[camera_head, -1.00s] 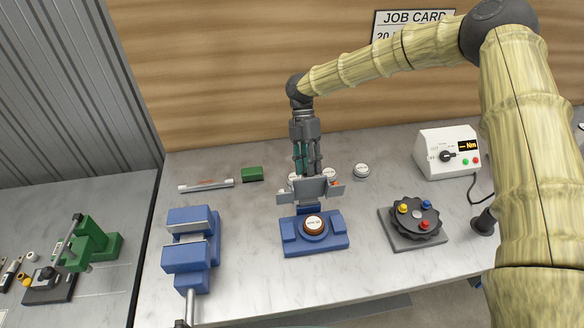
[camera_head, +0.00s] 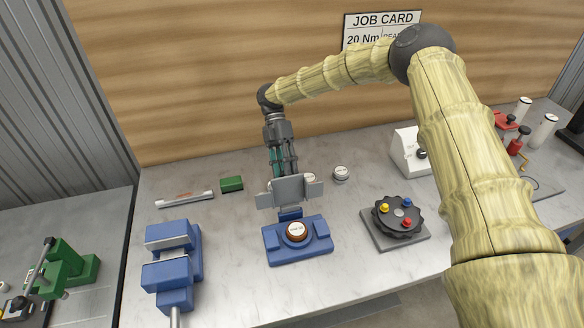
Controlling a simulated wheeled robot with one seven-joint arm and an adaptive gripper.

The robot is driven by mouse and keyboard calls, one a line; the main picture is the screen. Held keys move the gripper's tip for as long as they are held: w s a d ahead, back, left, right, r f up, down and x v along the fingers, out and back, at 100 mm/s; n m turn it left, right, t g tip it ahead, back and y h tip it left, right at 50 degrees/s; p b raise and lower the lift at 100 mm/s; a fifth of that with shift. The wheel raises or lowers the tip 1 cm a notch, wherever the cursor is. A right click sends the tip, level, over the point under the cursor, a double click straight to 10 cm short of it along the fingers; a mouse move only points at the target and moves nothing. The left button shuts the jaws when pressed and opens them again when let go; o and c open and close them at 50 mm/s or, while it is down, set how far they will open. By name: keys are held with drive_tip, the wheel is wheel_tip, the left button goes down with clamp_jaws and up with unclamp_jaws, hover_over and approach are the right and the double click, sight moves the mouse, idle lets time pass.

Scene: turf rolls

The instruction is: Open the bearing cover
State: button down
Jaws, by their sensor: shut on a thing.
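A grey plate with side flaps, which looks like the bearing cover (camera_head: 290,190), stands raised at the back edge of the block, leaving the bearing uncovered. My gripper (camera_head: 285,172) reaches down from above and behind the plate and is shut on it. The plate hides the fingertips and the exact contact.
A blue vise (camera_head: 170,272) stands left of the block. A black knob fixture with coloured buttons (camera_head: 399,216) is to the right. White round pieces, one of them clear (camera_head: 341,173), and a green box (camera_head: 232,184) lie behind. Bare bench lies between vise and block.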

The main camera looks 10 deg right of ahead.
drive_tip(key=shift+s+a+f, duration=0.1)
drive_tip(key=shift+s+f, duration=0.1)
drive_tip(key=shift+f, duration=0.3)
drive_tip(key=shift+s+a+f, duration=0.1)
drive_tip(key=shift+s+f, duration=0.1)
drive_tip(key=shift+f, duration=0.25)
drive_tip(key=c, duration=1.2)
unclamp_jaws()
drive_tip(key=shift+a, duration=0.1)
drive_tip(key=shift+o, duration=0.7)
drive_tip(key=shift+w+a, duration=0.2)
drive_tip(key=shift+a, duration=0.3)
drive_tip(key=shift+d+r, duration=0.15)
drive_tip(key=shift+d, duration=0.35)
drive_tip(key=shift+c, duration=0.4)
drive_tip(key=shift+d, duration=0.2)
drive_tip(key=shift+w, duration=0.1)
drive_tip(key=v, duration=1.2)
drive_tip(key=shift+r, duration=0.3)
drive_tip(key=shift+a, duration=0.1)
